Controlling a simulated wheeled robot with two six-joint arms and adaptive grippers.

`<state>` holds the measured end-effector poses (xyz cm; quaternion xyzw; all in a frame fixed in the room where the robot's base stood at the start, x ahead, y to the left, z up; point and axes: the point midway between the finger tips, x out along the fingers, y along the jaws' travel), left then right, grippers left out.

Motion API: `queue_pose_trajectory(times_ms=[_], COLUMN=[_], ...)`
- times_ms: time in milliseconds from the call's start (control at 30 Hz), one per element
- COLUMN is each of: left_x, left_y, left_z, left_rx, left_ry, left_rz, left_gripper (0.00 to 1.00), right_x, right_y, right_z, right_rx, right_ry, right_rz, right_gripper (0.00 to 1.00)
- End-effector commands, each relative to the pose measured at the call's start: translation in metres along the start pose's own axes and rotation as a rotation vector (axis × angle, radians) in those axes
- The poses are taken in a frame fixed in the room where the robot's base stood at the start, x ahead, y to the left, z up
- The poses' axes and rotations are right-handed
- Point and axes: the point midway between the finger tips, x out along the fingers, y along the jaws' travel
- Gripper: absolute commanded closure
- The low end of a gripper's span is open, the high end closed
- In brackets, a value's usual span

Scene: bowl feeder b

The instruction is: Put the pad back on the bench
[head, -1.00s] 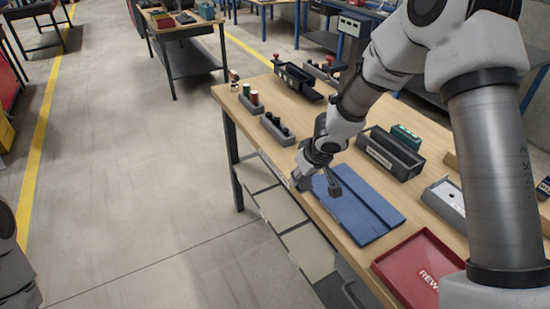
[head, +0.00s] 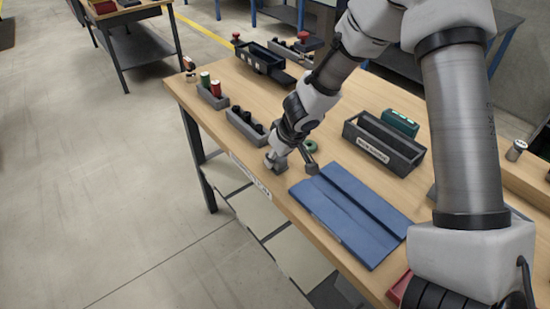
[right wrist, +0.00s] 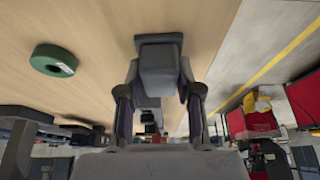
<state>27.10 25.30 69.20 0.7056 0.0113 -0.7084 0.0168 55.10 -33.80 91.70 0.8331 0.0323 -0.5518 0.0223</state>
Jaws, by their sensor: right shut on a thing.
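The pad appears to be a small grey block with a darker, wider flat end (right wrist: 160,70), and it sits between the two fingers in the right wrist view. My right gripper (right wrist: 158,92) is shut on it. In the head view, my right gripper (head: 293,166) is low over the front edge of the wooden bench (head: 228,143), left of the blue mat (head: 348,208). I cannot tell whether the pad touches the bench. My left gripper is out of view.
A green ring (head: 309,147) lies just right of my gripper and also shows in the right wrist view (right wrist: 53,60). A grey holder with dark parts (head: 244,127) stands to the left. A dark open box (head: 383,146) stands behind the mat.

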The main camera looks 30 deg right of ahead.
Motion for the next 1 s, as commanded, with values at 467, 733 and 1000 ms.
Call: queue_pose_trajectory(times_ms=[467,733,1000], left_x=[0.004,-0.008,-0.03], left_y=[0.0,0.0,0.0], left_z=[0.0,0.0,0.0], left_rx=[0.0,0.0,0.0], left_ry=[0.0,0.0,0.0], left_rz=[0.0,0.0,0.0], left_gripper=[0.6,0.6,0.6], right_x=[0.003,-0.015,-0.085], right_y=[0.0,0.0,0.0], right_z=[0.001,-0.003,-0.003], right_rx=[0.001,0.002,0.003], right_ry=[0.0,0.003,0.005], right_rz=[0.0,0.0,-0.003], right_gripper=[0.4,0.4,0.4])
